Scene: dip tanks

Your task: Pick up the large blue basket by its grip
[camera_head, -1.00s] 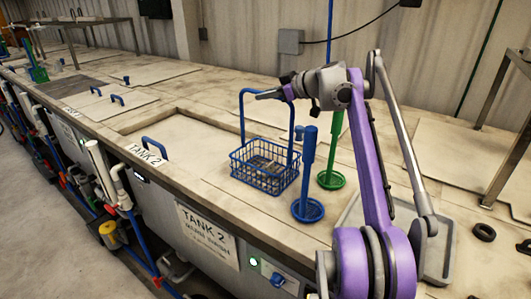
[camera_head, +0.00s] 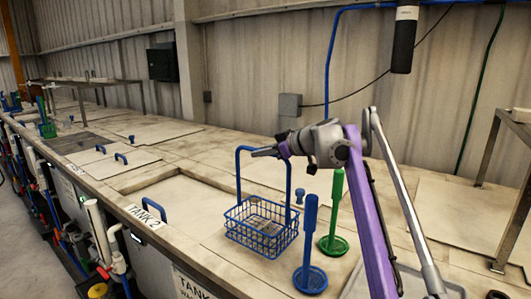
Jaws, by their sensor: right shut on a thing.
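The large blue basket (camera_head: 235,233) is a wire basket with a tall hoop grip (camera_head: 238,178). My right gripper (camera_head: 264,152) comes in from the right and is shut on the top bar of the grip. The fingers partly hide that bar. I cannot tell whether the basket's bottom touches the counter. My left gripper is not in view.
A blue dipper (camera_head: 309,235) and a green dipper (camera_head: 335,215) stand upright close to the basket's right. A metal frame (camera_head: 509,190) stands at the far right.

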